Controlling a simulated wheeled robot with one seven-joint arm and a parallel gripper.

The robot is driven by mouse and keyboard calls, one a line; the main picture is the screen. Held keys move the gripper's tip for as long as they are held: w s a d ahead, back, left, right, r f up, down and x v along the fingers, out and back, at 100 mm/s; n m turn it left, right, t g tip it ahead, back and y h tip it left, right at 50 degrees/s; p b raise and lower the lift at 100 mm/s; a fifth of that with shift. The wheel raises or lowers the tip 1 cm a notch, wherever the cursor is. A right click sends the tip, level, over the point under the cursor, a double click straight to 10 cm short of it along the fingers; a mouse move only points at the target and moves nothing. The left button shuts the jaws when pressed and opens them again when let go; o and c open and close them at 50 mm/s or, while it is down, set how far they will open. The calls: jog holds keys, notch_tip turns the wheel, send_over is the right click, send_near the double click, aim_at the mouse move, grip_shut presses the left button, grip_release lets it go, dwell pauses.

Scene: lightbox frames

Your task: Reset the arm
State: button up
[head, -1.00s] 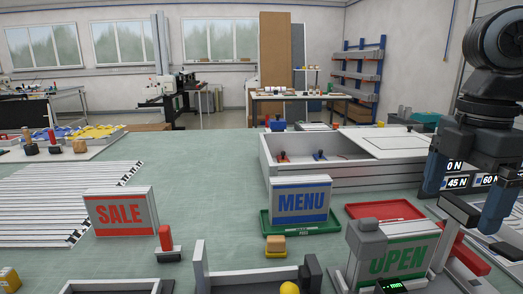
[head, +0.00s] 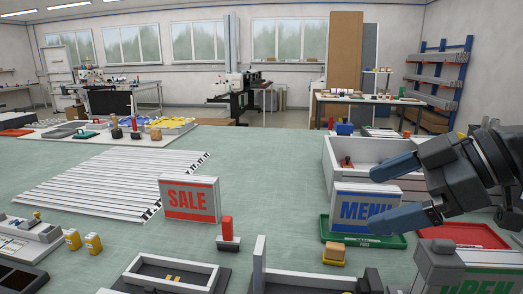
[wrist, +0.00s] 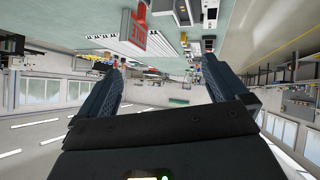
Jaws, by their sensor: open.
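My gripper (head: 388,195) is at the right of the head view, its two blue fingers spread apart and pointing left. Nothing is between them. The lower finger covers part of the MENU lightbox (head: 352,200), which stands on a green tray (head: 388,240). In the wrist view my gripper (wrist: 157,75) also shows open and empty, and the room appears upside down. The SALE lightbox (head: 190,200) stands upright on the table to the left, apart from my gripper; it also shows in the wrist view (wrist: 132,38). The OPEN lightbox (head: 480,280) is cut off at the bottom right.
A white open box (head: 342,160) stands behind the MENU lightbox. A red tray (head: 465,235) lies at the right. A red-handled stamp (head: 227,235), a yellow block (head: 334,252) and a grey frame (head: 170,278) are near the front. White strips (head: 100,190) lie at left.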

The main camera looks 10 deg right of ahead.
jog(key=w+a+f+m+t, duration=0.1)
jog(key=a+f+m+t, duration=0.4)
jog(key=a+m+t, duration=0.45)
jog(key=s+d+f+m+h, duration=0.2)
jog(key=s+f+m+h, duration=0.2)
jog(key=s+f, duration=0.5)
jog(key=s+d+f+m+h, duration=0.2)
jog(key=s+f+m+h, duration=0.25)
jog(key=s+f, duration=0.45)
jog(key=s+d+r+n+g, duration=0.1)
jog(key=s+d+n, duration=0.1)
jog(key=s, duration=0.7)
jog(key=s+d+r+n, duration=0.1)
jog(key=s+d+n, duration=0.2)
jog(key=s, duration=0.6)
notch_tip(320, 180, down, 10)
jog(key=b, duration=1)
jog(key=shift+a+f, duration=0.25)
